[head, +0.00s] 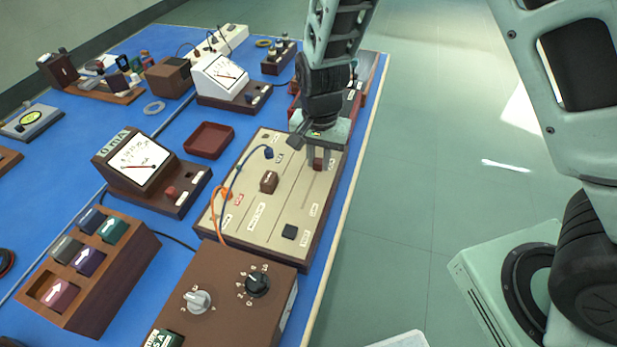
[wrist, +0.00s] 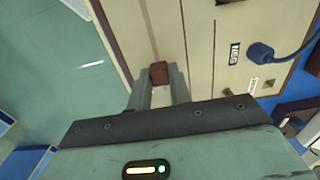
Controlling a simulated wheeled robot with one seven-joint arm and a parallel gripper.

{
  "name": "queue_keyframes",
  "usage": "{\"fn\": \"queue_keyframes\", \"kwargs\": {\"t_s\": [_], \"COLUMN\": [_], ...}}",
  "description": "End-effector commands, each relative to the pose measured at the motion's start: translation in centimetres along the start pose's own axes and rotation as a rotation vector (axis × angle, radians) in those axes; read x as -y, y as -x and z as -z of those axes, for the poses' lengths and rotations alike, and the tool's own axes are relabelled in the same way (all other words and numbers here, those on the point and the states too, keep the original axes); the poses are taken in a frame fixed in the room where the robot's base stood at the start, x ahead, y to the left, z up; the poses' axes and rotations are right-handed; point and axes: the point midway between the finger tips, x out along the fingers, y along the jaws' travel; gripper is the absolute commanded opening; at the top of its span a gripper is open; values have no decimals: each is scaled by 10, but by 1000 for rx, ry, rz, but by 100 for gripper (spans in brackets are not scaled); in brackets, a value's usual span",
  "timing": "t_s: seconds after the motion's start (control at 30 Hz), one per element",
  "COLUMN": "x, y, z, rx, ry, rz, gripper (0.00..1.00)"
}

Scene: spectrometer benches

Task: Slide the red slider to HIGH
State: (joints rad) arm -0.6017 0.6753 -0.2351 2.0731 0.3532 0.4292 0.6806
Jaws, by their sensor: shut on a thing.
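The red slider (head: 318,164) sits near the far right part of a beige panel (head: 283,205) in a brown frame. My gripper (head: 319,158) reaches down onto it from above. In the wrist view the slider's dark red knob (wrist: 159,73) shows between the two fingertips of my gripper (wrist: 160,82), which are shut on it. Small labels sit on the panel, but I cannot read for certain which marks HIGH. The fingers hide part of the slider's slot in the head view.
The panel also bears a brown knob (head: 269,181), a black knob (head: 289,232) and a blue plug (head: 268,153) with a cable. A brown box with dials (head: 225,275) stands at its near end. A meter (head: 140,160) and a red tray (head: 209,140) stand left.

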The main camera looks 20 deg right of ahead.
Motion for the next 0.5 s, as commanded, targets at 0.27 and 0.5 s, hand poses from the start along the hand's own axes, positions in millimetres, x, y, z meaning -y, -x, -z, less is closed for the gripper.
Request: {"fn": "queue_keyframes", "kwargs": {"t_s": [0.27, 0.5], "x": [0, 0], "y": [0, 1], "z": [22, 24], "rx": [1, -4], "ry": [2, 0], "rz": [1, 3], "gripper": [0, 25]}}
